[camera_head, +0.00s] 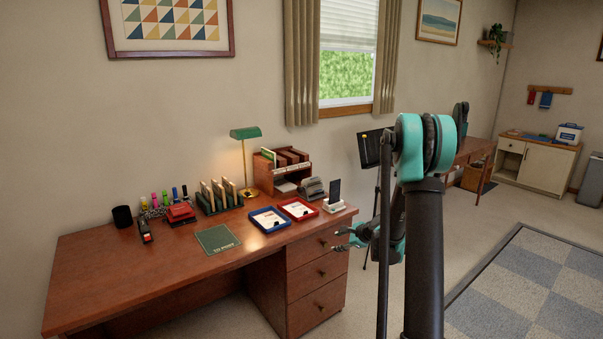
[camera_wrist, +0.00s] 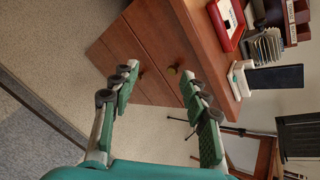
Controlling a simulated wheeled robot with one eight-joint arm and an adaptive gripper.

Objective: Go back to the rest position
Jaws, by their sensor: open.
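My gripper (camera_head: 345,237) is open and empty in the head view, just right of the drawer side of the wooden desk (camera_head: 130,275). My dark and teal arm stands in front of the camera and hides part of the room behind it. In the wrist view my gripper (camera_wrist: 155,85) has its two green fingers spread apart with nothing between them. Beyond the fingers are the desk's drawers (camera_wrist: 158,45), with a gap between fingers and drawer fronts that I cannot judge exactly.
The desk bears a blue tray (camera_head: 254,224), a red tray (camera_head: 315,215), a phone on a white stand (camera_head: 334,206), a green lamp (camera_head: 245,133) and a green mat (camera_head: 217,240). A black tripod stands behind my arm. Open floor and a checked rug (camera_head: 540,285) lie to the right.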

